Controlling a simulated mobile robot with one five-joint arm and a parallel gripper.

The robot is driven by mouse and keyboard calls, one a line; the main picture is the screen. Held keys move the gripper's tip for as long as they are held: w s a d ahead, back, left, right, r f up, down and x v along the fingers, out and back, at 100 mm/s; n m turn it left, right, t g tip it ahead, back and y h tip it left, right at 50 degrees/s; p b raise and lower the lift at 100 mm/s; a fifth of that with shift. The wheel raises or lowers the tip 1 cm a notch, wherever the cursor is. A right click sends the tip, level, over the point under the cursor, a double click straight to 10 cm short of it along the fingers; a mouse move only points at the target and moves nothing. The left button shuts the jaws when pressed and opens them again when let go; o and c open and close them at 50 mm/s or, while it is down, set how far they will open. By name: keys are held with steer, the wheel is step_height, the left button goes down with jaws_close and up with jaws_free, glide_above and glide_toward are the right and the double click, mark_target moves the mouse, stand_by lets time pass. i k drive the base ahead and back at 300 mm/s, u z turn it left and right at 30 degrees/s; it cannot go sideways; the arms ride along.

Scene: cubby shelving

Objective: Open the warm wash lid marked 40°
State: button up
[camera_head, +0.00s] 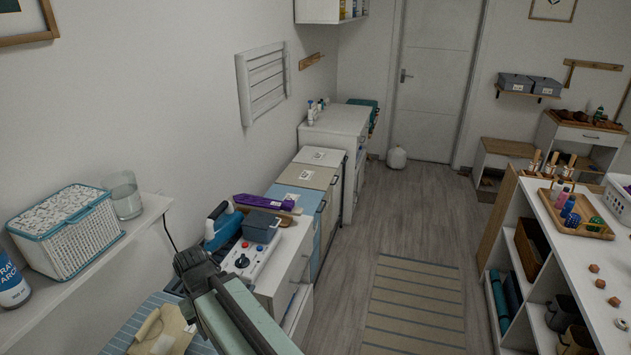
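Three lidded bins stand in a row along the left wall, between the near drawer cabinet and the far white counter. The nearest has a blue lid (296,198), the middle a beige lid (309,176), the far one a white lid (321,156). All three lids look shut. Each bears a small label, too small to read, so I cannot tell which is marked 40°. My arm shows at the bottom, well short of the bins. Its gripper fingers cannot be made out.
A wall shelf (100,245) juts out at left. A shelving island (560,240) stands right. The floor (400,215) between is open, with a striped rug (415,305).

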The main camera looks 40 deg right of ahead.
mark_target(305, 176)
steer(key=z, duration=0.45)
steer(key=k, duration=1.15)
steer(key=z, duration=0.9)
steer(key=i, duration=2.45)
steer(key=u, duration=0.25)
steer(key=k, duration=0.65)
steer(key=u, duration=0.35)
steer(key=i, duration=0.65)
steer(key=z, duration=0.15)
